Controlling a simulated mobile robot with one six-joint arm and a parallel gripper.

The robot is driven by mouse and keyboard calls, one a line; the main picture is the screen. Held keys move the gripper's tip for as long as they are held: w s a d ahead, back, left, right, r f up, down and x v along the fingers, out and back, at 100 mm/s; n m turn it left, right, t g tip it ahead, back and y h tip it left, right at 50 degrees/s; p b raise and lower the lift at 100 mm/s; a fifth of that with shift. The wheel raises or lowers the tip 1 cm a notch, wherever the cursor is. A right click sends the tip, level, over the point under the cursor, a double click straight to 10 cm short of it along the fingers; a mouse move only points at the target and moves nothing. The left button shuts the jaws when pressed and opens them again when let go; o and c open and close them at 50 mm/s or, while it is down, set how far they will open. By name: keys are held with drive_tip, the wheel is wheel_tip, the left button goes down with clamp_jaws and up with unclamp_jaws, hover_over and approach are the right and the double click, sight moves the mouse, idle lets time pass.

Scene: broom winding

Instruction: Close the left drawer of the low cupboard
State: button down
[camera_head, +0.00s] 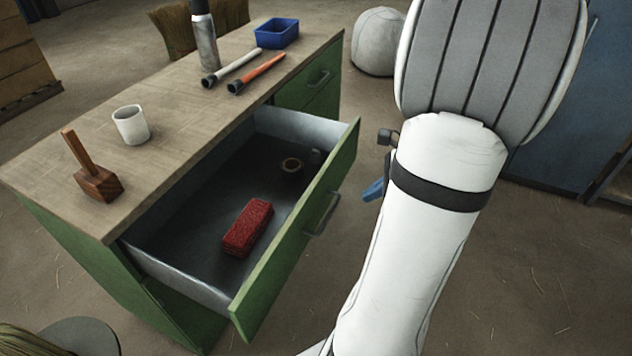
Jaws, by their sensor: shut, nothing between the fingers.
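The low cupboard (85,262) is green with a wooden top. Its left drawer (170,270) is pulled far out, with a grey metal inside, a green front (300,235) and a grey bar handle (322,214). A red block-like item (248,228) and a small round ring-like item (291,165) lie in the drawer. My gripper (373,190) shows only as a blue tip at the left edge of my white arm, right of the drawer front and apart from it in the picture. The rest of the gripper is hidden behind the arm.
The top holds a wooden mallet (92,175), a white mug (131,126), a metal flask (204,45), two handled tools and a blue tray (277,33). A second drawer (308,80) at right is shut. A pale round pouf (378,42) stands behind. Floor right of the drawer is clear.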

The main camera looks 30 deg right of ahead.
drive_tip(key=s+d+f+m+t, duration=0.1)
drive_tip(key=d+f+m, duration=0.1)
drive_tip(key=d+m, duration=0.15)
drive_tip(key=w+r+b+x, duration=0.1)
drive_tip(key=b+x, duration=0.1)
drive_tip(key=x, duration=1.1)
drive_tip(key=shift+w+a+r, duration=0.3)
drive_tip(key=shift+a, duration=0.1)
drive_tip(key=shift+d+n, duration=0.1)
drive_tip(key=shift+n, duration=0.15)
drive_tip(key=shift+w, duration=0.1)
